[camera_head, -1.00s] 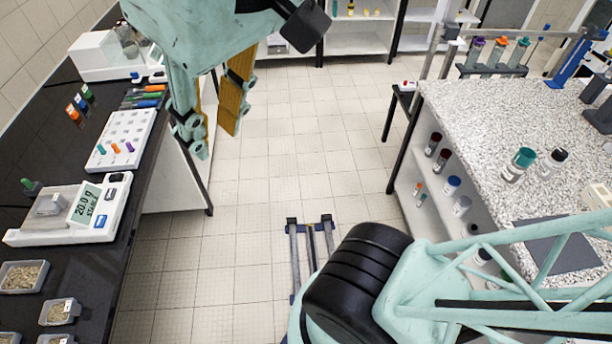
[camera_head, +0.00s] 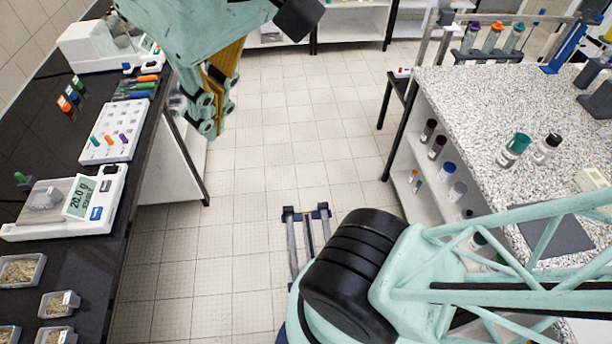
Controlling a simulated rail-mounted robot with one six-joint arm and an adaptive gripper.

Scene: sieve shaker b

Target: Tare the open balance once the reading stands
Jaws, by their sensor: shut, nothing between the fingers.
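The open balance (camera_head: 70,230) stands on the dark bench at the left. A blue key (camera_head: 96,213) and a dark key (camera_head: 105,186) sit on the panel beside the display. My gripper (camera_head: 208,130) is at the upper middle, pointing down, above and to the right of the balance and well apart from it. Its fingers are together and hold nothing.
A white rack (camera_head: 114,131) with several coloured pegs lies behind the balance. Behind it are pens (camera_head: 137,88) and another white instrument (camera_head: 88,48). Trays of grainy material (camera_head: 56,304) stand in front.

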